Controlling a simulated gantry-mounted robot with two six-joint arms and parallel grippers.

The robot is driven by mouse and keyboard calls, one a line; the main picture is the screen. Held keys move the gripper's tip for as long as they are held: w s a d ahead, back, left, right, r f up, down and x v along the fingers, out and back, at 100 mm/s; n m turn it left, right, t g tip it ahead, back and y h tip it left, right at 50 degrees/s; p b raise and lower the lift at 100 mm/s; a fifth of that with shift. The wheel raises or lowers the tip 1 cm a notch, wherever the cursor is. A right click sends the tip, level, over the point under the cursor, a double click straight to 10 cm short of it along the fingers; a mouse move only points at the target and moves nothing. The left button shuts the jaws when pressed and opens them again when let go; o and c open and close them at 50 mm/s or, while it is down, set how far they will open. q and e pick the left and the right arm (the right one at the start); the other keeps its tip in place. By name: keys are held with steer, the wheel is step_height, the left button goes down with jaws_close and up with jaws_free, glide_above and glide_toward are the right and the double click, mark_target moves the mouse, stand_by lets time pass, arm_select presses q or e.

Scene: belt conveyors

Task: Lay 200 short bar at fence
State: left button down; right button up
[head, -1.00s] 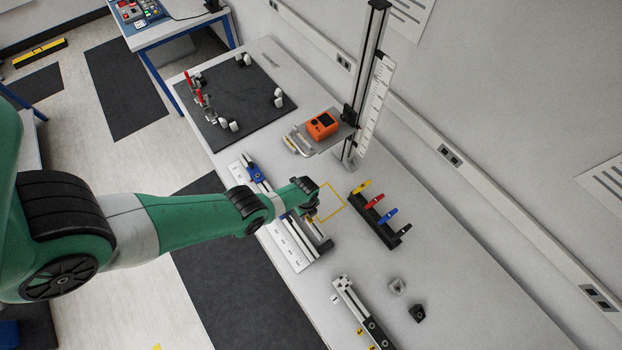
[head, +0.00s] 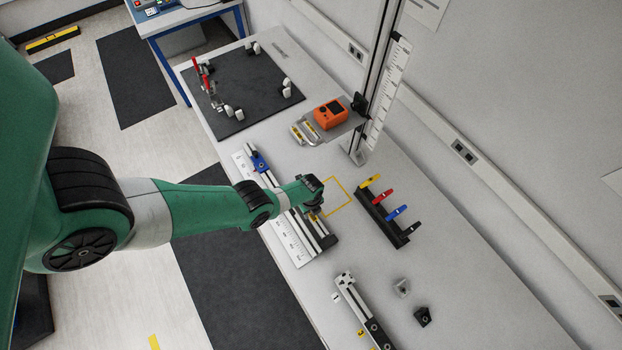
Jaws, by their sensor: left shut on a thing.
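The fence (head: 291,240) is a long assembly with a white graduated scale and dark and silver rails, lying on the light bench. A blue stop (head: 259,162) sits near its far end. My left gripper (head: 313,211) is low over the near half of the rails, by their right side. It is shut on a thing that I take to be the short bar. The gripper and wrist hide most of the held piece, so its contact with the fence cannot be told. A small yellow patch shows under the fingers. My right gripper is out of view.
A yellow outlined rectangle (head: 345,187) marks the bench right of my gripper. Beyond stands a rack (head: 382,219) with yellow, red, blue and black levers. An orange device (head: 330,114) is by the upright post. Another rail (head: 357,305) and two small blocks (head: 422,316) lie nearer.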

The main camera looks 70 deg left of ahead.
arm_select(q)
steer(key=shift+f, duration=0.1)
steer(key=shift+f+b, duration=0.5)
steer(key=shift+b, duration=0.05)
steer(key=shift+c, duration=2.2)
jaws_free()
steer(key=shift+r, duration=0.1)
